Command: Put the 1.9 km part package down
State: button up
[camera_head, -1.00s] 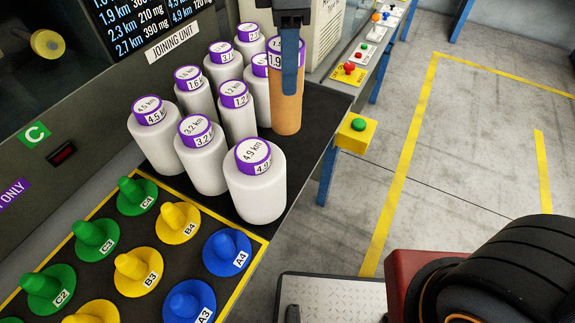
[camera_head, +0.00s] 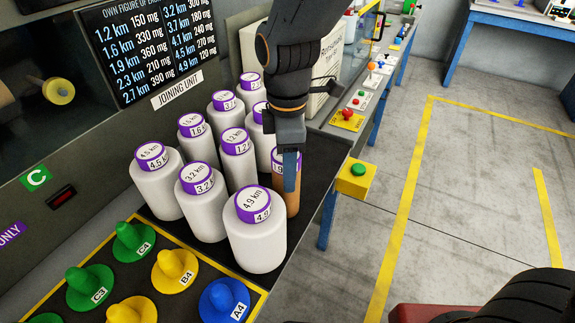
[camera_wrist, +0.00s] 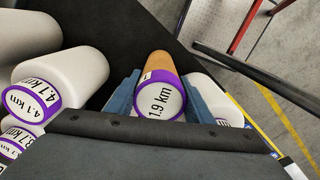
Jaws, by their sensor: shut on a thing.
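The 1.9 km part package is a slim tan cylinder (camera_head: 292,200) with a purple-rimmed white label on top. It stands upright between the blue fingers of my gripper (camera_head: 289,170), which is shut on it. In the wrist view the package (camera_wrist: 160,97) shows its 1.9 km label between both fingertips (camera_wrist: 160,98). It is at the right edge of the dark mat (camera_head: 325,160), just behind the white 4.9 km package (camera_head: 255,240). Its lower end is partly hidden by that package. I cannot tell whether its base touches the mat.
Several white packages, such as the 3.2 km one (camera_head: 203,205), stand close together on the left. In front are coloured pegs, such as blue A4 (camera_head: 225,300). A yellow box with a green button (camera_head: 357,181) is on the right, with open floor beyond.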

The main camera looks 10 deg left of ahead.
jog(key=shift+f, duration=0.15)
jog(key=o, duration=1.4)
jog(key=shift+o, duration=0.2)
notch_tip(320, 180, up, 12)
jog(key=shift+r+b, duration=0.2)
jog(key=shift+b, duration=0.7)
jog(key=s+d+f+m, duration=0.1)
jog(key=d+f+m, duration=0.6)
jog(key=d+m, duration=0.3)
jog(key=s+d+f+m, duration=0.1)
jog(key=d+f+m, duration=0.7)
jog(key=d, duration=0.6)
jog(key=shift+s+f+m+t, duration=0.25)
jog(key=shift+s+m+t, duration=0.05)
jog(key=shift+m, duration=0.8)
jog(key=shift+d, duration=0.1)
